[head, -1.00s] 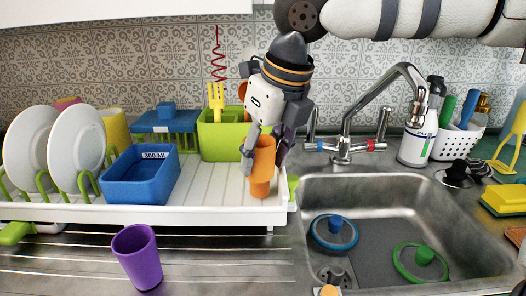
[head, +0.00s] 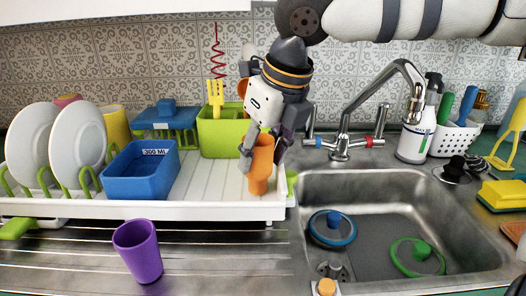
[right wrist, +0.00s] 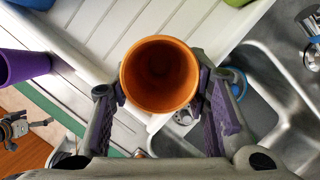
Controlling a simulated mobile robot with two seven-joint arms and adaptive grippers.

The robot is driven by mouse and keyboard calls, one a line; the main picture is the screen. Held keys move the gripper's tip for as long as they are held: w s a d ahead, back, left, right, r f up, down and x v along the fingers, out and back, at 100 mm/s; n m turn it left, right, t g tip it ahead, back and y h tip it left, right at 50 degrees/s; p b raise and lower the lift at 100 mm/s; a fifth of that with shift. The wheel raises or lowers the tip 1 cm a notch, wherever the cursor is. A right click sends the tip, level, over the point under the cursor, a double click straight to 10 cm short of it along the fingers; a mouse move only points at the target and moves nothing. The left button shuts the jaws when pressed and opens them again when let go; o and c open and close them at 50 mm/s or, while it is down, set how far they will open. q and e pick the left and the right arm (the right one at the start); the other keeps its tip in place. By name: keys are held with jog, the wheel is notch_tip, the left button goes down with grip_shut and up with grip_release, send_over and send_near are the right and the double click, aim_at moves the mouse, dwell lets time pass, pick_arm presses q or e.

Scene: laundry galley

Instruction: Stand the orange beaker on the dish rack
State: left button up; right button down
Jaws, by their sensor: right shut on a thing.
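The orange beaker (head: 260,168) is upright or nearly so, held between the fingers of my right gripper (head: 262,148) at the right end of the dish rack (head: 215,205). In the right wrist view I look down into the open mouth of the beaker (right wrist: 160,76), with a finger on either side. The beaker's base is hidden there, and I cannot tell whether it touches the rack. A small, gripper-like part at the left edge of that view, low over the floor, seems to be my left gripper (right wrist: 18,126); its fingers are unclear.
A blue tub (head: 140,178), white plates (head: 78,145) and a green caddy (head: 222,138) with utensils occupy the rack. A purple cup (head: 138,252) stands on the drainboard in front. The sink (head: 385,220) with a tap (head: 345,130) is at right. White slats between tub and beaker are bare.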

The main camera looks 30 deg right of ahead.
jog(key=c, duration=1.3)
grip_release()
jog(key=shift+s+f+g, duration=0.2)
jog(key=shift+f+g, duration=0.1)
jog(key=shift+f, duration=0.9)
jog(key=o, duration=0.5)
jog(key=shift+c, duration=0.2)
jog(key=shift+w+f, duration=0.1)
jog(key=shift+w, duration=0.15)
jog(key=shift+s+r, duration=0.1)
jog(key=shift+r, duration=0.3)
jog(key=shift+r, duration=0.15)
jog(key=o, duration=0.7)
jog(key=shift+r, duration=0.2)
